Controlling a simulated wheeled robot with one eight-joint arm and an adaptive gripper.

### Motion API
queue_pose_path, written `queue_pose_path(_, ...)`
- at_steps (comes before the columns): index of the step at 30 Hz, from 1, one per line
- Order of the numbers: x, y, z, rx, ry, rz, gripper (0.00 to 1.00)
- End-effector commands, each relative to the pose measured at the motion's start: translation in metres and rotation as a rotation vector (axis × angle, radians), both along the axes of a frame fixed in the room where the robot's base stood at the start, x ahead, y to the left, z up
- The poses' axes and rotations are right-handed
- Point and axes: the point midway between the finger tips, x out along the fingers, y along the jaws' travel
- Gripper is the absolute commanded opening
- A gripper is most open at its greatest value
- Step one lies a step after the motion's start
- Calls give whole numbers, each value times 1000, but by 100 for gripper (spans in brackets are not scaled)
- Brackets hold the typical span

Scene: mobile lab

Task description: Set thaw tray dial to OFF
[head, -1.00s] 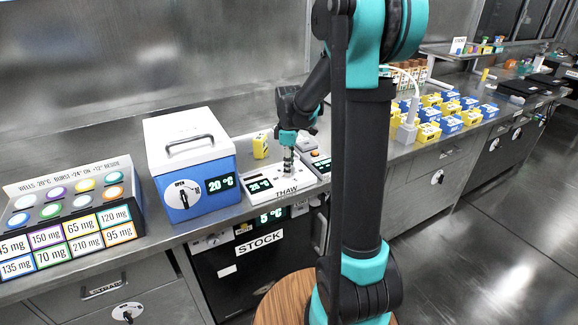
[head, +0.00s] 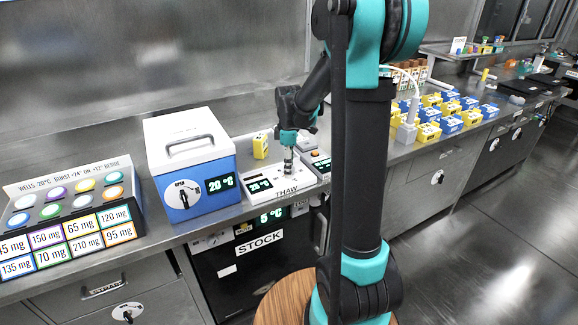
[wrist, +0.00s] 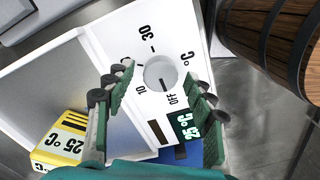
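The thaw tray (head: 262,190) is a white unit marked THAW on the counter, with a small lit display (wrist: 186,127) reading 25 °C in the wrist view. My gripper (wrist: 158,71) is over the dial, with one green-padded finger on each side and visible gaps to the knob. In the head view my gripper (head: 288,160) points down at the tray and hides the dial.
A blue and white box (head: 190,165) reading 20 °C stands left of the tray. Several yellow and blue boxes (head: 450,125) stand farther right.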

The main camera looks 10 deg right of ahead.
Motion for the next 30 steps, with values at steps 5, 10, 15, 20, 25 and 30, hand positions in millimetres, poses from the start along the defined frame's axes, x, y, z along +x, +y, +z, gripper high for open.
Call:
queue_pose_path(5, 0, 0, 0, 0, 0, 0, 55)
queue_pose_path(10, 0, 0, 7, 0, 0, 0, 55)
queue_pose_path(15, -1, 0, 33, 0, 0, 0, 55)
queue_pose_path(20, -1, 0, 66, 0, 0, 0, 55)
queue_pose_path(25, 0, 0, 96, 0, 0, 0, 55)
queue_pose_path(30, 0, 0, 114, 0, 0, 0, 55)
